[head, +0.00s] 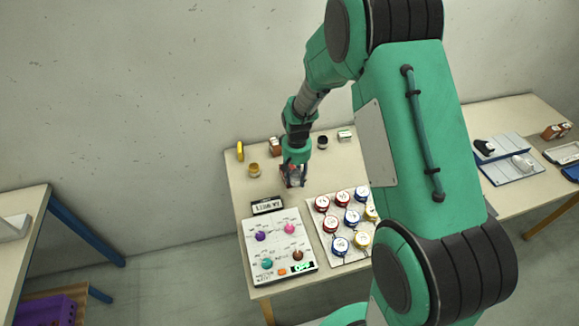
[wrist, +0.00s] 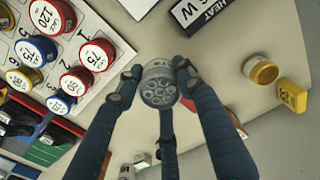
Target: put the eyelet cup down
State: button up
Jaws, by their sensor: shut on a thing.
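The eyelet cup (wrist: 158,85) is a small grey round cup with several round eyelets showing in its open top. My gripper (wrist: 157,80) has its dark blue fingers closed around the cup in the wrist view. In the head view my gripper (head: 294,176) points down over the table (head: 231,208), behind the panel with knobs. The cup is mostly hidden by the fingers there. I cannot tell whether the cup touches the table.
A knob panel (head: 250,272) and a board of red, blue and yellow numbered pots (head: 312,212) stand in front. A yellow pot (head: 254,170), a yellow tag (head: 240,151), a dark pot (head: 322,142) and small boxes (head: 344,135) stand around my gripper. Bare table lies left of it.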

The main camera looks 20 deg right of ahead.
jog(key=w, duration=0.9)
jog(key=shift+w+f, duration=0.35)
jog(key=shift+f, duration=0.05)
jog(key=shift+f, duration=0.1)
jog(key=shift+f+b, duration=0.5)
jog(key=shift+f, duration=1.2)
jog(key=shift+f, duration=0.15)
jog(key=o, duration=1.3)
jog(key=shift+c, duration=0.2)
notch_tip(320, 180, up, 12)
jog(key=p, duration=0.1)
jog(key=shift+r, duration=0.2)
